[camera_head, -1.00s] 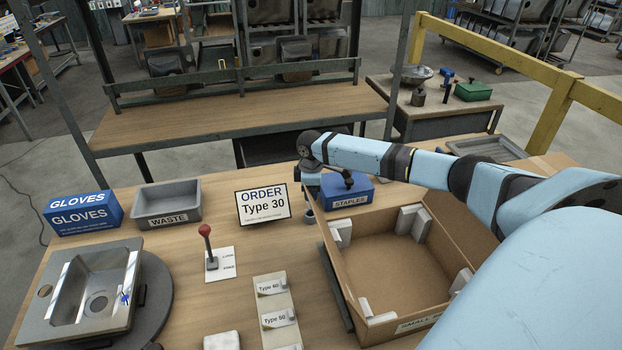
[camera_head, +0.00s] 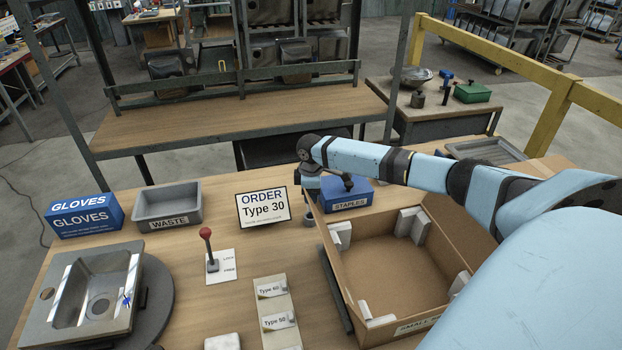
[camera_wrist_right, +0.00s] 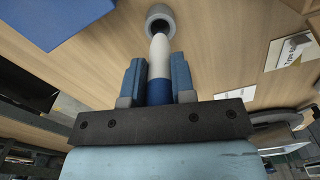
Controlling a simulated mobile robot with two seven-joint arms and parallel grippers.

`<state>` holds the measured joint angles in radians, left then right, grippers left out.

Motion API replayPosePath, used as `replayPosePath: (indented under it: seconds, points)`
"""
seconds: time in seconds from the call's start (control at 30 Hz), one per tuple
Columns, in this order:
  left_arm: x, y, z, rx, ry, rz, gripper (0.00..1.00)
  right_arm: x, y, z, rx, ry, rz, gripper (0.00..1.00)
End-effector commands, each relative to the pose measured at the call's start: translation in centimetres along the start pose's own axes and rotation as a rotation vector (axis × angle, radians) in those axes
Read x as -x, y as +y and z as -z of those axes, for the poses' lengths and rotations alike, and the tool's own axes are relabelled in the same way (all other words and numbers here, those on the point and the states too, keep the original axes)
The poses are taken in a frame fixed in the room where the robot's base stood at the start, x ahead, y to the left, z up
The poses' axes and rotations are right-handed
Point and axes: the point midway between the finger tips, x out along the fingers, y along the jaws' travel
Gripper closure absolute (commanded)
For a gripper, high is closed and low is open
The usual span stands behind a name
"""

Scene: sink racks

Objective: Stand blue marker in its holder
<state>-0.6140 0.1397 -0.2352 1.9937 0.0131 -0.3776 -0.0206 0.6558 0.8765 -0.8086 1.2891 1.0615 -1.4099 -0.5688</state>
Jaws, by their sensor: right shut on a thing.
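My right gripper (camera_wrist_right: 157,88) is shut on the blue marker (camera_wrist_right: 159,62), which has a white front part and a blue rear part between the fingers. The marker's white end points at the grey round holder (camera_wrist_right: 153,10) and overlaps its dark opening in the right wrist view. I cannot tell whether the tip is inside or just above it. In the head view the holder (camera_head: 309,219) stands on the table left of the carton, below my right wrist. The marker cannot be made out there. My left gripper is not in view.
A blue staples box (camera_head: 347,194) is close on the right, and an open carton (camera_head: 345,293) stands in front of it. The order sign (camera_head: 263,207) is to the left. A red-knobbed lever (camera_head: 207,248) and type labels (camera_head: 275,308) are nearer.

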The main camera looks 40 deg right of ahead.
Motion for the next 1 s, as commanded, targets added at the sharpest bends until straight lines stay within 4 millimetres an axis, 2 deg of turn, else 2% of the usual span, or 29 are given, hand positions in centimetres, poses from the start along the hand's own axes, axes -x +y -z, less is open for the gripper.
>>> replayPosePath:
  seconds: [1.0]
  points:
    - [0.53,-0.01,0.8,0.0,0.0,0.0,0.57,0.02,-0.01,0.04,0.0,0.0,0.0,1.0]
